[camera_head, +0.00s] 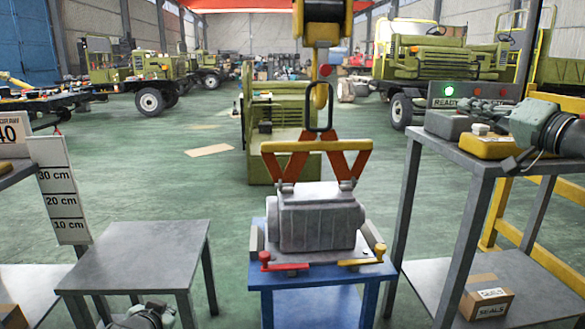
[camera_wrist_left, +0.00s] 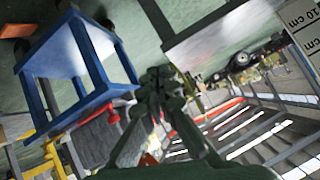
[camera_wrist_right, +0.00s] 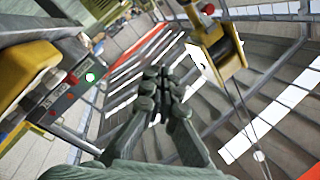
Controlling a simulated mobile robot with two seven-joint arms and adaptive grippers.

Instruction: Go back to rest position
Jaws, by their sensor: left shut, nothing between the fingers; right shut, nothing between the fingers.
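My left gripper shows only partly at the bottom edge of the head view (camera_head: 148,317), in front of the low grey table (camera_head: 140,252). In the left wrist view its fingers are together and empty (camera_wrist_left: 160,80). My right gripper reaches in from the right in the head view (camera_head: 472,108), at about the level of the tall grey table's top. In the right wrist view its fingers are together and empty (camera_wrist_right: 160,82). Neither gripper visibly touches anything.
A grey metal block (camera_head: 316,217) sits on a blue stand (camera_head: 378,272) under a yellow-orange lifting clamp (camera_head: 316,146) and a hook (camera_head: 320,95). The tall table (camera_head: 465,158) carries a yellow case (camera_head: 487,146); a seals box (camera_head: 486,297) is on its lower shelf. Green floor lies between the tables.

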